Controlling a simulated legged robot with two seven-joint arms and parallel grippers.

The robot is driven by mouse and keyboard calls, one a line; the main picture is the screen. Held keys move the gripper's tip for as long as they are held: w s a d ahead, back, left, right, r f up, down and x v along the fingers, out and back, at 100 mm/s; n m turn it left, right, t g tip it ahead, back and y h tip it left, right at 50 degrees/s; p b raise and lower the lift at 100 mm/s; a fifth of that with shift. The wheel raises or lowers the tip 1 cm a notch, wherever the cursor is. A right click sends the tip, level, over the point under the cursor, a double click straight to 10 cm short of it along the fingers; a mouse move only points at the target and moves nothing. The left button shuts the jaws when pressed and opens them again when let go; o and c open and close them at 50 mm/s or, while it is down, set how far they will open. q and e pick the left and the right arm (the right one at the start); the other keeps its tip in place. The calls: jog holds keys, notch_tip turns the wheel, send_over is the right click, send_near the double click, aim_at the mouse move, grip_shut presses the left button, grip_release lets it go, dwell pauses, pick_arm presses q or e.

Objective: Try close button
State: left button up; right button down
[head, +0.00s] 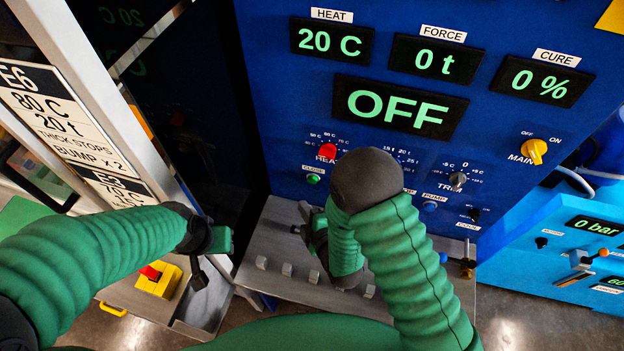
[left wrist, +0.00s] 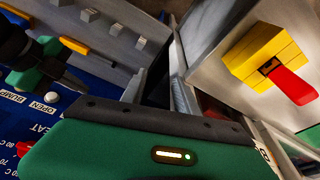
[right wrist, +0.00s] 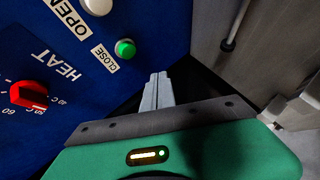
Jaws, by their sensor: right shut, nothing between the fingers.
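The close button (head: 313,179) is a small green knob under a CLOSE label, low on the left of the blue panel in the head view. In the right wrist view the green button (right wrist: 125,48) stands up and left of my right fingertips. My right gripper (head: 304,210) is just below it, partly hidden by its own arm. In the right wrist view its fingers (right wrist: 158,76) are together, empty and apart from the button. My left gripper (head: 198,272) hangs lower left, away from the panel. In the left wrist view its fingers (left wrist: 155,75) are apart with nothing between.
A red HEAT knob (head: 327,151) sits above the button. A white OPEN button (right wrist: 97,5) is close by. A grey ledge (head: 285,285) with small blocks lies below. A yellow box with a red switch (head: 157,280) is at lower left. The large display (head: 400,106) reads OFF.

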aim_at(313, 179)
jog(key=w, duration=0.2)
jog(key=w+d, duration=0.1)
jog(key=w, duration=0.1)
jog(key=shift+w+d, duration=0.1)
jog(key=shift+w, duration=0.3)
jog(key=shift+d, duration=0.3)
dwell(0.4)
jog(key=shift+a, duration=0.2)
jog(key=shift+d, duration=0.15)
dwell(0.5)
jog(key=shift+w+r, duration=0.1)
jog(key=shift+w, duration=0.25)
